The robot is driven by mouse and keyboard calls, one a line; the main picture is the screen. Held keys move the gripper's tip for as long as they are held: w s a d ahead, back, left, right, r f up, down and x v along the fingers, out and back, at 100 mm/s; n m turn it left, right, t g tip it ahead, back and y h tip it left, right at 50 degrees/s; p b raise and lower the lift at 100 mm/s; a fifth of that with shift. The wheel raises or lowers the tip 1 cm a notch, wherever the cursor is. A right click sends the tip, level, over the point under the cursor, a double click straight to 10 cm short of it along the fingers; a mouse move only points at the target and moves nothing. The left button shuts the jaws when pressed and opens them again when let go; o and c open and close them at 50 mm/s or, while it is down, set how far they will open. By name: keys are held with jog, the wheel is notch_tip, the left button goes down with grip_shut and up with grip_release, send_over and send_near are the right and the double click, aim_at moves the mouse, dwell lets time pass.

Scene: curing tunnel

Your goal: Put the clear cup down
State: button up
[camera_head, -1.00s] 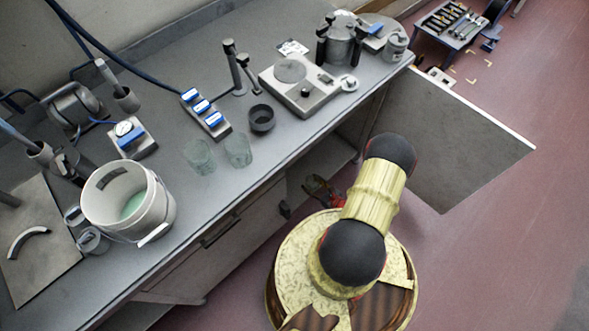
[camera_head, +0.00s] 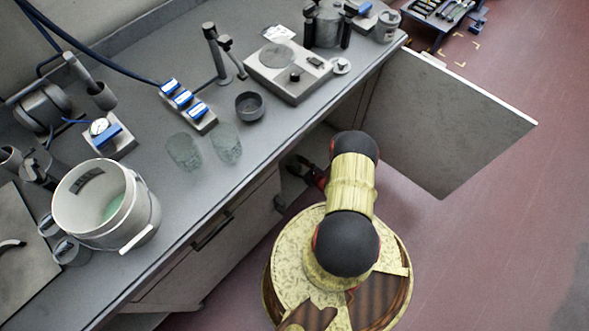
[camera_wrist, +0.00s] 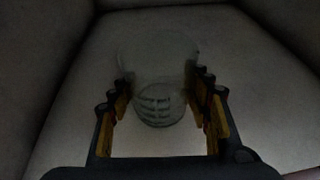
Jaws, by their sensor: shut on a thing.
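The clear cup (camera_wrist: 158,62) is between the fingers of my gripper (camera_wrist: 161,88) in the wrist view, with dark printed lines showing through it. My gripper is shut on it, inside the dim cupboard under the bench. I cannot tell whether the cup touches the pale cupboard floor (camera_wrist: 235,45). In the head view my wrist reaches in below the bench edge; the held cup is hidden there. Two other clear cups, a left one (camera_head: 184,151) and a right one (camera_head: 227,144), stand on the bench top (camera_head: 160,190).
The cupboard door (camera_head: 450,120) stands open to the right of my arm. Cupboard walls (camera_wrist: 40,50) rise on both sides of my gripper. On the bench are a white bucket (camera_head: 135,228), a dark bowl (camera_head: 250,106) and a hotplate (camera_head: 290,75).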

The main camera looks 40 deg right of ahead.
jog(key=shift+w+d+f, duration=0.1)
jog(key=shift+w+f, duration=0.2)
jog(key=shift+f, duration=0.15)
jog(key=shift+w+d+f+b, duration=0.1)
jog(key=shift+w+f+b, duration=0.1)
jog(key=shift+f+b, duration=1.15)
jog(key=shift+f+p, duration=0.35)
jog(key=shift+f, duration=0.05)
jog(key=shift+f, duration=0.15)
jog(key=o, duration=1.2)
jog(key=shift+o, duration=0.2)
